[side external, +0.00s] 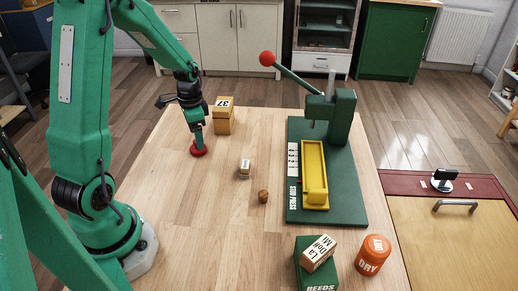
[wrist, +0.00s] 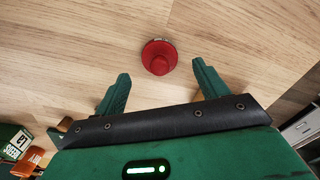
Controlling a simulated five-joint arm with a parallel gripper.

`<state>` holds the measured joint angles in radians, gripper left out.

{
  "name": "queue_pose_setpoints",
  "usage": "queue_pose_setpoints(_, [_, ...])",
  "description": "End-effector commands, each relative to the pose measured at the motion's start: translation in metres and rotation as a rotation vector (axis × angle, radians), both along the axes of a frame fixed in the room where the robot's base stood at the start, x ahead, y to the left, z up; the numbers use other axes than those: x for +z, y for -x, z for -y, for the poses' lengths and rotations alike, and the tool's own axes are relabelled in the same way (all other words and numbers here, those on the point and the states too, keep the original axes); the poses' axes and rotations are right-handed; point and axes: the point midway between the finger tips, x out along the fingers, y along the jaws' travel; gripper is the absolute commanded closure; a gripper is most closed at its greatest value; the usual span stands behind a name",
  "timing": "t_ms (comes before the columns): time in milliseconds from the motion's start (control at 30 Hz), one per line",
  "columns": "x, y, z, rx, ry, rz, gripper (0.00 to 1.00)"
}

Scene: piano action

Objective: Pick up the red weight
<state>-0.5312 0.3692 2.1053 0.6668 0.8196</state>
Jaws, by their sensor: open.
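The red weight (side external: 199,150) is a round disc with a raised knob, standing on the wooden table near its left edge. In the wrist view the red weight (wrist: 159,57) lies just beyond and between the two green fingertips, with bare wood showing on both sides of it. My gripper (wrist: 160,72) is open and empty. In the side view my gripper (side external: 196,133) points down right at the weight and partly overlaps it. I cannot tell from these views whether a finger touches it.
A small white-labelled block (side external: 245,169) and a brown ball (side external: 263,196) lie to the right. Farther right is a green press (side external: 352,205) with a yellow tray. An orange tin (side external: 373,255) and green box (side external: 309,275) are in front.

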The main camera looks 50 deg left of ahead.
Motion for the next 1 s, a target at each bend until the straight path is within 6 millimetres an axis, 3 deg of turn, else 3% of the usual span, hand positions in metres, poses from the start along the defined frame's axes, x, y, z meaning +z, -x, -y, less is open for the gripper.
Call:
queue_pose_setpoints(300, [-0.032,0.002,0.000,0.000,0.001,-0.002,0.27])
queue_pose_setpoints(900, [-0.036,0.001,0.000,0.000,0.000,0.000,0.27])
queue_pose_setpoints(1000, [-0.036,0.001,0.000,0.000,0.000,0.000,0.47])
